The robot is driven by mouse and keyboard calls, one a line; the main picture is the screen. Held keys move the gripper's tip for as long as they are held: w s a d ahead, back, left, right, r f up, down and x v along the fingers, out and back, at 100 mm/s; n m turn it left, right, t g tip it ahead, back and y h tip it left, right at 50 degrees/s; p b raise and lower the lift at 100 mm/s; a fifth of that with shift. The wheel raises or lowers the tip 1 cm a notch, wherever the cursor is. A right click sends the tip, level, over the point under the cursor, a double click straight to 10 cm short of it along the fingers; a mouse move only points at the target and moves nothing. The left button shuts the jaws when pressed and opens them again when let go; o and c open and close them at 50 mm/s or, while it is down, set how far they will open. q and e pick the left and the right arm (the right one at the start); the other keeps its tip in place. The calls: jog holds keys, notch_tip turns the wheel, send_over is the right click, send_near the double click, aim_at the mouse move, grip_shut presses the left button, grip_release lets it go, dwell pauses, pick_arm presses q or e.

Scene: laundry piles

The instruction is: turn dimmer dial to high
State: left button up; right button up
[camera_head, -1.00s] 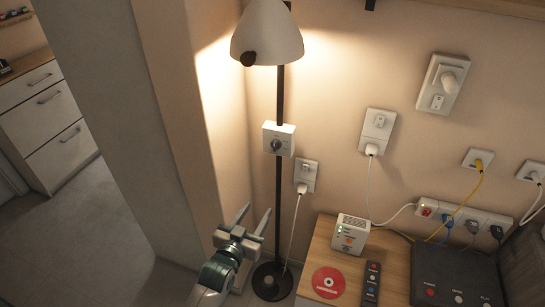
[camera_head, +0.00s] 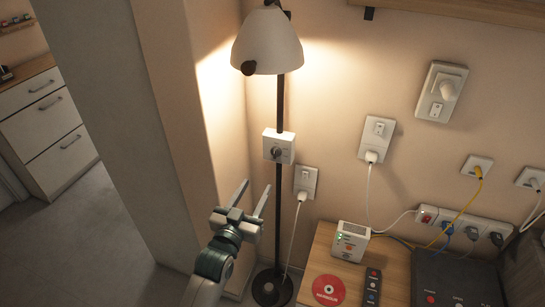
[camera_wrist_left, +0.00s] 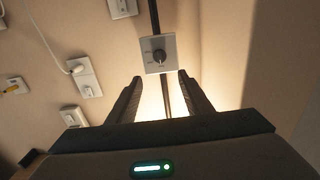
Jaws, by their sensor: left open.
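The dimmer dial (camera_head: 277,151) is a dark round knob on a white square box (camera_head: 287,146) fixed to the dark pole of a floor lamp. The lamp's white shade (camera_head: 268,42) is above it and glows. My left gripper (camera_head: 255,190) is open and empty, below and slightly left of the dimmer box, apart from it. In the left wrist view the dial (camera_wrist_left: 159,57) is ahead, just beyond and between the spread fingers (camera_wrist_left: 160,82). The dial's marks are too small to read. My right gripper is not in view.
A wall corner (camera_head: 195,120) is close on the left of my gripper. A socket with a plug (camera_head: 305,184) is right of the pole. A wooden table (camera_head: 321,252) holds a white box (camera_head: 349,241), a red disc and a remote. The lamp base (camera_head: 272,288) is on the floor.

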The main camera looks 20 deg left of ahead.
aim_at(274, 154)
pick_arm(q)
jog(key=w+p, duration=0.1)
jog(key=w, duration=0.4)
jog(key=w+p, duration=0.1)
jog(key=w, duration=0.4)
jog(key=w+p, duration=0.1)
jog(key=w, duration=0.4)
jog(key=shift+w+d, duration=0.2)
jog(key=shift+d, duration=0.1)
jog(key=c, duration=1)
